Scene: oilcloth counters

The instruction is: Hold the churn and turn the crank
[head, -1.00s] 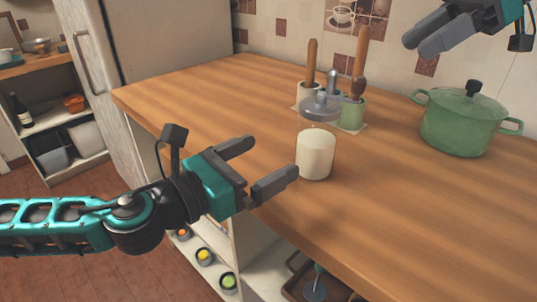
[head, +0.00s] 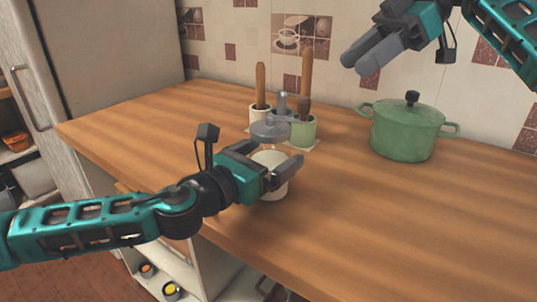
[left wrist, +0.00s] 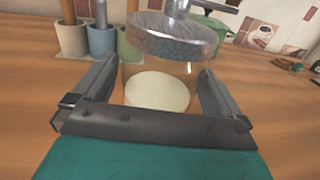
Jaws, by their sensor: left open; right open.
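The churn (head: 270,188) stands upright on the wooden counter, a clear jar with cream-coloured contents and a grey metal lid (head: 268,128). A crank (head: 283,103) rises from the lid; its far end is cut off in the left wrist view. My left gripper (head: 277,164) is open, with its fingers on either side of the jar. In the left wrist view the jar (left wrist: 160,92) sits between the two fingers, with no clear sign of a grip. My right gripper (head: 358,62) is open and empty, high above the counter at upper right.
Behind the churn, pots (head: 303,130) with wooden-handled utensils stand on a pale mat. A green lidded pot (head: 404,132) stands to the right near the tiled wall. The counter (head: 420,220) is clear at the front right. A fridge (head: 110,60) stands at left.

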